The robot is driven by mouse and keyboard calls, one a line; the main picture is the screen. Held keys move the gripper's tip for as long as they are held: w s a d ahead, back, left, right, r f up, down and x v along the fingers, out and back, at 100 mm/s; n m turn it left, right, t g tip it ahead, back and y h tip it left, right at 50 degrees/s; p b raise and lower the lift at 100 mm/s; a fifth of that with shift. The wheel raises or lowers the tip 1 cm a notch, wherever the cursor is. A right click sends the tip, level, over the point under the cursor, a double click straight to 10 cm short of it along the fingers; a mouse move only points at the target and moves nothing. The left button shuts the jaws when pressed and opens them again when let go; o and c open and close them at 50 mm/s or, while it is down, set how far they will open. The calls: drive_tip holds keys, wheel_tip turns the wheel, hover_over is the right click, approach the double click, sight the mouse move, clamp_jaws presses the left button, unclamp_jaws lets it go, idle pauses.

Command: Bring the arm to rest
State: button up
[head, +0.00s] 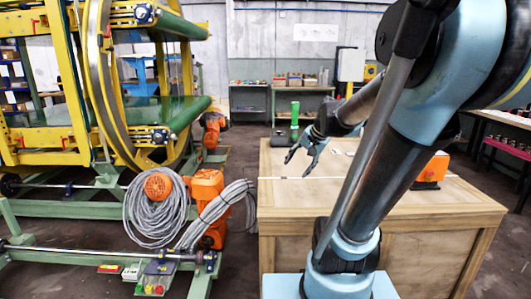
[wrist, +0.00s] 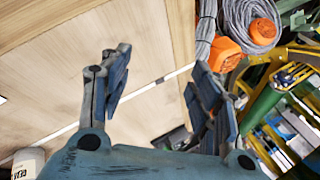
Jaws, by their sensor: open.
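My gripper (head: 301,160) is open and empty, held above the left part of a wooden crate top (head: 435,201). In the wrist view my gripper (wrist: 158,82) shows two blue fingers spread apart with nothing between them. My blue and dark arm reaches across the right of the head view and hides part of the crate top.
A green object (head: 294,115) stands at the crate's far left. An orange object (head: 433,170) sits on its right. Coiled grey cable (head: 152,215) and an orange motor (head: 208,200) lie left of the crate, near the yellow ring machine (head: 98,80). Shelves stand behind.

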drive_tip(key=s+d+f+n+g+h, duration=0.1)
drive_tip(key=s+d+f+n+h, duration=0.1)
drive_tip(key=s+f, duration=0.3)
drive_tip(key=s+d+f+n+g+h, duration=0.1)
drive_tip(key=s+d+f+n, duration=0.3)
drive_tip(key=s, duration=0.9)
drive_tip(key=shift+s+d+f+h, duration=0.15)
drive_tip(key=shift+d+f+h, duration=0.3)
drive_tip(key=shift+f, duration=0.5)
drive_tip(key=shift+a, duration=0.1)
